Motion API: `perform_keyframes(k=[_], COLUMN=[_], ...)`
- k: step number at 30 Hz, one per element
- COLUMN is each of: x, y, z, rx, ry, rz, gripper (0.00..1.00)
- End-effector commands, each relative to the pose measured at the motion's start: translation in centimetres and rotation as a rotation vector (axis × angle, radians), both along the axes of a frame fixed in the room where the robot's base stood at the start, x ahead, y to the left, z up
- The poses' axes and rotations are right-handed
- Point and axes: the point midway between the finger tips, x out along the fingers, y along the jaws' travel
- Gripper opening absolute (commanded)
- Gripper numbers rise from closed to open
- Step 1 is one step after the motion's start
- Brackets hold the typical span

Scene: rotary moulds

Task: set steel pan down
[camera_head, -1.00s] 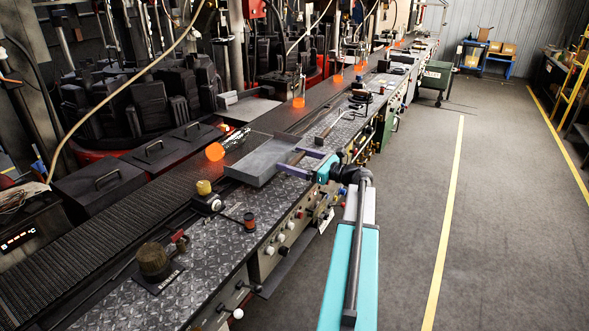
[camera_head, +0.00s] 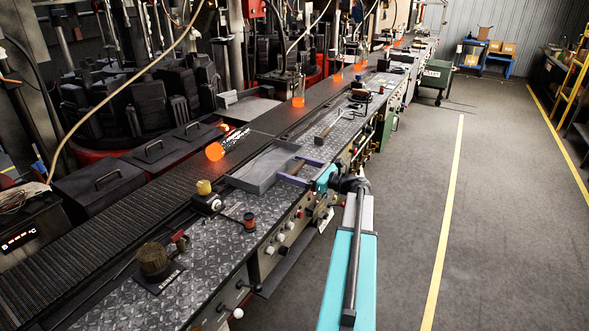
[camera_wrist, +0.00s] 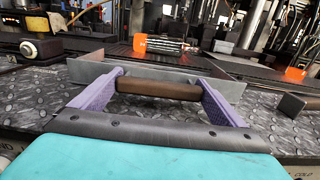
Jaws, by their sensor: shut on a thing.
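My gripper (camera_head: 296,171), with purple fingers, is on the pan's right side. The wrist view shows the pan's near wall (camera_wrist: 88,72) and my gripper (camera_wrist: 158,90) shut on its brown bar handle (camera_wrist: 150,88), a finger at each end. The pan is on or just above the plate; I cannot tell if it touches.
A glowing orange piece (camera_head: 214,151) lies on the dark conveyor (camera_head: 110,205) just beyond the pan. A yellow-topped knob unit (camera_head: 206,196) stands close to the pan's left. A hammer-like tool (camera_head: 328,128) lies on the plate behind it. The floor aisle (camera_head: 400,230) is clear.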

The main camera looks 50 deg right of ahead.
Motion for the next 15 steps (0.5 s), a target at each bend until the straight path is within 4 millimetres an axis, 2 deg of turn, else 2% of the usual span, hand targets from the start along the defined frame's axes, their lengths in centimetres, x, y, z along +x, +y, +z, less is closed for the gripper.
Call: perform_keyframes(k=[6,7,8,15], x=[0.02,0.01,0.02,0.02], y=[0.01,0.01,0.01,0.03], z=[0.03,-0.16,-0.14,-0.09], rx=[0.001,0.0,0.0,0.0], ry=[-0.004,0.0,0.0,0.0], rz=[0.0,0.0,0.0,0.0], gripper=[0.49,0.97,1.0,1.0])
